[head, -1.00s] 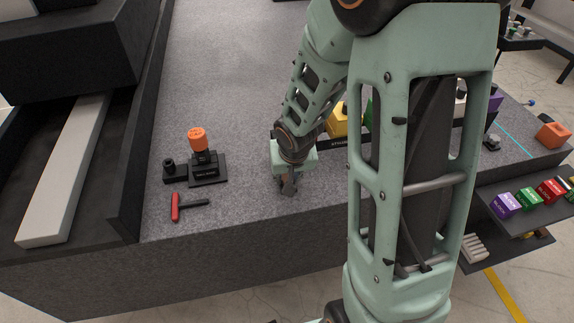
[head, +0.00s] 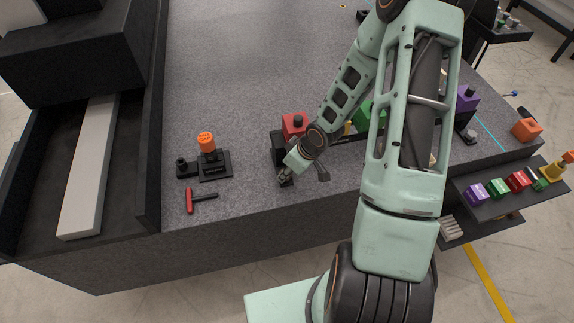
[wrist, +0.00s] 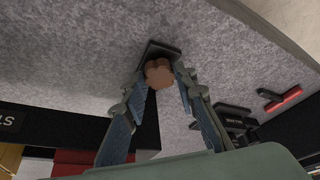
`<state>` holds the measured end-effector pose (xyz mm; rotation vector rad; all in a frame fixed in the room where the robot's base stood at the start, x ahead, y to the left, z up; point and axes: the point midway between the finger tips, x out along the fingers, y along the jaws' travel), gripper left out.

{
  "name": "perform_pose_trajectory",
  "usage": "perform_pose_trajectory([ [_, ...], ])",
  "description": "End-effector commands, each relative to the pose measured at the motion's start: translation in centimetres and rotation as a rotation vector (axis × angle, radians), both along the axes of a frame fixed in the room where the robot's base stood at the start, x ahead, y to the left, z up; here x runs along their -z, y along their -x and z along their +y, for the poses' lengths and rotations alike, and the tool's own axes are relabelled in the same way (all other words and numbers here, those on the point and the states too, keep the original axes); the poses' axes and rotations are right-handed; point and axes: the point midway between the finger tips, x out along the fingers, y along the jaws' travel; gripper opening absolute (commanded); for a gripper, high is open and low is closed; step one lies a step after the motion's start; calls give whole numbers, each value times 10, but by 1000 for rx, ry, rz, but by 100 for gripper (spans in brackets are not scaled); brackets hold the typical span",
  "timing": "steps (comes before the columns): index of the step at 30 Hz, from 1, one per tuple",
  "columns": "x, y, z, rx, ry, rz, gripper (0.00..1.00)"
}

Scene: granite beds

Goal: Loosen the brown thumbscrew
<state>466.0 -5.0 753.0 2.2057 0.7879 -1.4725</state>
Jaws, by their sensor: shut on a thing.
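The brown thumbscrew (wrist: 158,71) has a lobed, round head and sits on a small dark base (wrist: 160,48) in the wrist view. My gripper (wrist: 161,82) has one finger on each side of the head and is shut on it. In the head view my gripper (head: 284,179) points down at the bed near its front edge, and the thumbscrew is hidden or too small to make out there.
A black fixture with an orange knob (head: 206,142) and a red-handled tool (head: 190,200) lie to the left. A red block (head: 294,124) stands in a black rack just behind my gripper, with more coloured blocks to the right. The grey bed (head: 235,60) behind is largely clear.

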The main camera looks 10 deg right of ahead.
Motion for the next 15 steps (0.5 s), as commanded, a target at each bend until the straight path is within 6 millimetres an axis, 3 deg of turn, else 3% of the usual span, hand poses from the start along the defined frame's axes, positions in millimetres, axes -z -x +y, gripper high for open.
perform_pose_trajectory([
  [15, 1, 0, 0, -43, 1, 2, 2],
])
